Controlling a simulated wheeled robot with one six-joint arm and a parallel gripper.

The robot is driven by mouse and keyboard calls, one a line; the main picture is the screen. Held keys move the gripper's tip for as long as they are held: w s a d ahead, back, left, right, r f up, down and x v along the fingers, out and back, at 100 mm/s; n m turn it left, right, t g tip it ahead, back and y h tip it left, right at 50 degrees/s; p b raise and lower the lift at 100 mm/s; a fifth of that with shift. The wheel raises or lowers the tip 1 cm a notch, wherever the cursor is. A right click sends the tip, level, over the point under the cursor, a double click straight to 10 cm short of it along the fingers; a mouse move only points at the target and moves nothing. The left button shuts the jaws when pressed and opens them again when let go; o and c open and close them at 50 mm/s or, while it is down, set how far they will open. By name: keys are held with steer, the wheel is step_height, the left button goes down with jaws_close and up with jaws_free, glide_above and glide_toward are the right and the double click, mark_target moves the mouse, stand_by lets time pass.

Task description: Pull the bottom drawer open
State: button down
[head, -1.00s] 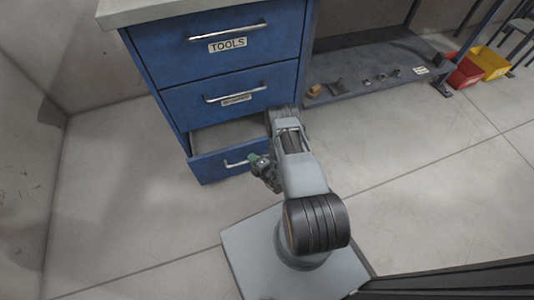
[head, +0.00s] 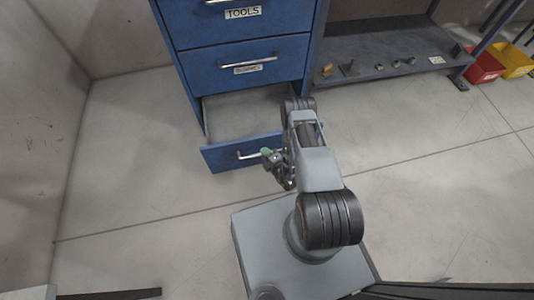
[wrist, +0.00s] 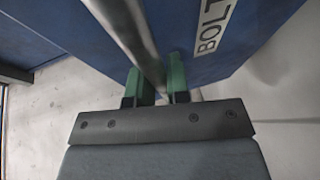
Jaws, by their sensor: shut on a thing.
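The bottom drawer (head: 217,157) of the blue cabinet stands partly open in the head view, its grey inside showing. Its metal bar handle (head: 246,156) runs across the front, with the right part hidden behind my arm. In the wrist view the handle (wrist: 133,35) passes between the two green fingers of my gripper (wrist: 157,85), which is shut on it. The drawer front (wrist: 75,40) carries a label reading "BOLT", cut off by the frame edge. In the head view my gripper (head: 272,158) is at the handle, its fingertips partly hidden.
The middle drawer (head: 240,68) and the "TOOLS" drawer (head: 210,27) above are shut. A shelf with small parts (head: 385,75) stands to the right, with red (head: 485,66) and yellow (head: 513,60) bins beyond. The floor left of the cabinet is clear.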

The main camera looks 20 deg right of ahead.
steer(key=shift+s+a, duration=0.25)
steer(key=shift+s, duration=0.1)
steer(key=c, duration=1.3)
jaws_free()
steer(key=shift+c, duration=0.2)
steer(key=shift+o, duration=1.2)
steer(key=shift+w+d, duration=0.1)
steer(key=shift+d, duration=0.1)
steer(key=shift+d, duration=0.1)
